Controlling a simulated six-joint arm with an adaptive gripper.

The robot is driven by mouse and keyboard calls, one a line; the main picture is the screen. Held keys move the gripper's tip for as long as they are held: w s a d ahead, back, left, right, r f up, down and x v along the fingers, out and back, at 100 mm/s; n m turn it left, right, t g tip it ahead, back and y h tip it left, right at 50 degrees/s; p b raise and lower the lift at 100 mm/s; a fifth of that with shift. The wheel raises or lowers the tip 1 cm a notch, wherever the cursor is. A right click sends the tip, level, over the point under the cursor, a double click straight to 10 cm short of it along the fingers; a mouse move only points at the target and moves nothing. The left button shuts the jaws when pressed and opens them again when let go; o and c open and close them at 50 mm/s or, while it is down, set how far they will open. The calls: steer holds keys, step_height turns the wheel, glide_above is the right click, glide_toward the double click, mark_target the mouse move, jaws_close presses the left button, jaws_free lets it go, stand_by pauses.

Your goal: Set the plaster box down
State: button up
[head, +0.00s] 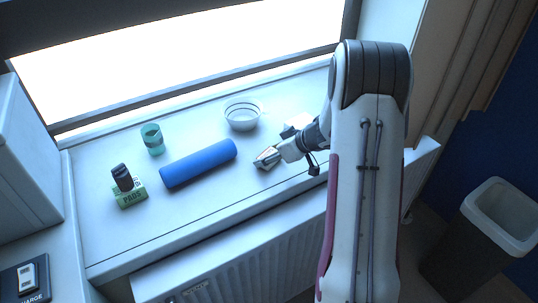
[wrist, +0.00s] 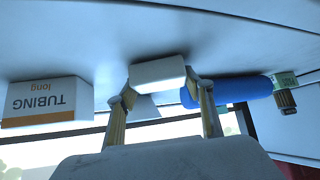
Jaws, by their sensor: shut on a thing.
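The plaster box (head: 268,159) is a small pale box at the tip of my gripper, low over the front half of the white window sill (head: 215,210). In the wrist view the plaster box (wrist: 158,71) shows a plain white face between the two fingertips. My gripper (head: 274,155) is shut on it; its fingers also show in the wrist view (wrist: 160,90). The box is at or very close to the sill surface; I cannot tell whether it touches. Part of it is hidden by the fingers.
A blue roll (head: 198,163) lies left of the box. A bowl (head: 242,117) and a teal cup (head: 152,139) stand behind. A tubing box (wrist: 45,101) is beside my gripper. A green pads box (head: 131,195) bears a dark object (head: 122,177). The front left sill is clear.

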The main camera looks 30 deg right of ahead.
steer(key=shift+f, duration=0.1)
steer(key=o, duration=1)
steer(key=shift+v, duration=0.8)
steer(key=v, duration=1)
steer(key=shift+r, duration=0.25)
steer(key=shift+s+d, duration=0.1)
